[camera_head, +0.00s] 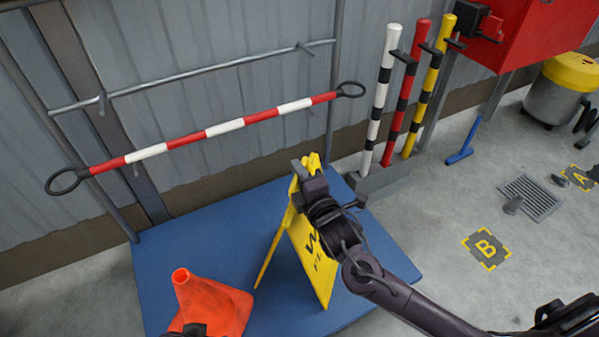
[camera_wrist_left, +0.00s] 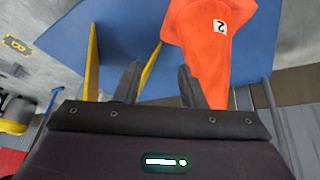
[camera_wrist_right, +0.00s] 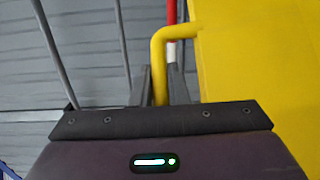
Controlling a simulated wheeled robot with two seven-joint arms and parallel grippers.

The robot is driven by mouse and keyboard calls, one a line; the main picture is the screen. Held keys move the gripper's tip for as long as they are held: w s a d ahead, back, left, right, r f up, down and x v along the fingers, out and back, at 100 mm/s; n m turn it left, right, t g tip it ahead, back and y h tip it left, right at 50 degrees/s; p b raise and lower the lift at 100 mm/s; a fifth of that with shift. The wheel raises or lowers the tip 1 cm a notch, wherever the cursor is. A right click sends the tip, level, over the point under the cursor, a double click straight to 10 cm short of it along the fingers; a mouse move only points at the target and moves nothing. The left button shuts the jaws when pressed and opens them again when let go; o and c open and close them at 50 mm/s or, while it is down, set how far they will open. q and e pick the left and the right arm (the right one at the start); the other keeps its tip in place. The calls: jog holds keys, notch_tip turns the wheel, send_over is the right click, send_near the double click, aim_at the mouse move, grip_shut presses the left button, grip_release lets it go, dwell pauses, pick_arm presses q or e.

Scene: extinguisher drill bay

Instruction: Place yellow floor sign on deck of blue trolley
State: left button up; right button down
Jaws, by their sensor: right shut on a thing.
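The yellow floor sign (camera_head: 306,262) stands spread like a tent over the blue trolley's deck (camera_head: 375,230). Its lower edges appear at the deck surface, but I cannot tell whether they touch. My right gripper (camera_head: 310,172) is shut on the sign's top handle; the right wrist view shows the yellow handle (camera_wrist_right: 160,60) between the fingers (camera_wrist_right: 158,80). An orange cone (camera_head: 212,305) is left of the sign over the deck. My left gripper (camera_wrist_left: 158,75) is open beside the cone (camera_wrist_left: 212,45) in the left wrist view, and only a dark piece shows in the head view.
A red-and-white pole (camera_head: 225,128) with end loops hangs behind the deck near a grey rail (camera_head: 215,70). White, red and yellow banded posts (camera_head: 378,105) stand at the back right. A red cabinet (camera_head: 535,35), a floor drain (camera_head: 532,197) and floor mark B (camera_head: 486,250) are further right.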

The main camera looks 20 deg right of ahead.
jog(key=c, duration=1.7)
grip_release()
pick_arm(q)
jog(key=shift+s, duration=0.15)
pick_arm(e)
jog(key=o, duration=0.3)
jog(key=shift+r, duration=0.1)
